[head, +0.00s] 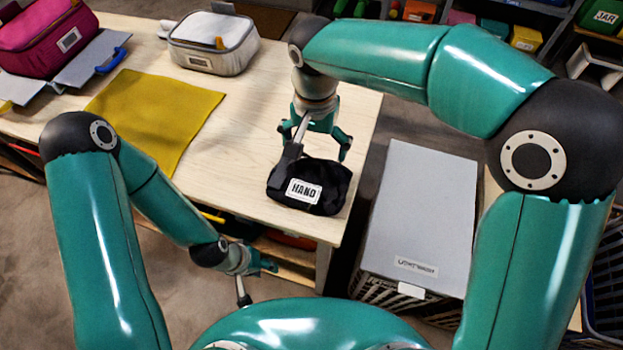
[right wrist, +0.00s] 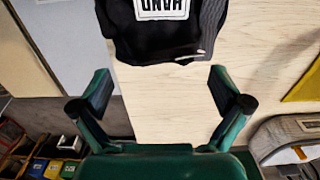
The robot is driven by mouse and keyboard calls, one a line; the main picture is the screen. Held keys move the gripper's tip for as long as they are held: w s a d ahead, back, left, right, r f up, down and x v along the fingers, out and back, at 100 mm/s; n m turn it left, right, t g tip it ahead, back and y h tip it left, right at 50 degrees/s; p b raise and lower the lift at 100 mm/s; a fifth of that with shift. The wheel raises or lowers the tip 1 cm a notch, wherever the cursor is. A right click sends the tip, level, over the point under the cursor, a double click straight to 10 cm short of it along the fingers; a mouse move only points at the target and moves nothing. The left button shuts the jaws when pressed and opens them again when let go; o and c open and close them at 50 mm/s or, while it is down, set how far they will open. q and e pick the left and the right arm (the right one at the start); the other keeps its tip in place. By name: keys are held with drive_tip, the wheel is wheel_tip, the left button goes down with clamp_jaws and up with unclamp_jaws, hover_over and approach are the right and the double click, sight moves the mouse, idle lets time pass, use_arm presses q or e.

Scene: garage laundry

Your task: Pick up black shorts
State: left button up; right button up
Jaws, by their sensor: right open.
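The black shorts (head: 329,178) lie bunched near the front right corner of the wooden table, with a white label reading "HAND" on them. My right gripper (head: 315,143) is just behind and above them in the head view, fingers apart and empty. In the right wrist view the black cloth (right wrist: 165,38) is at the top, beyond the open fingertips (right wrist: 160,90), with bare wood between the fingers. My left gripper (head: 264,264) is low in front of the table edge, away from the shorts. It is too small to tell if its fingers are apart.
A mustard cloth (head: 160,112) lies flat on the table (head: 240,165). A grey-white case (head: 213,45) and a magenta bag (head: 42,38) stand behind it. A hamper with a grey lid (head: 420,205) stands close to the table's right edge. Shelves with bins are at the back right.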

sight(312, 161)
drive_tip(key=shift+s+a+f+p, duration=0.15)
drive_tip(key=shift+f+p, duration=0.1)
drive_tip(key=shift+f, duration=1.1)
drive_tip(key=shift+w+a+f+p, duration=0.1)
drive_tip(key=shift+f+p, duration=0.1)
drive_tip(key=shift+f, duration=1.15)
drive_tip(key=shift+r, duration=0.1)
drive_tip(key=c, duration=1.8)
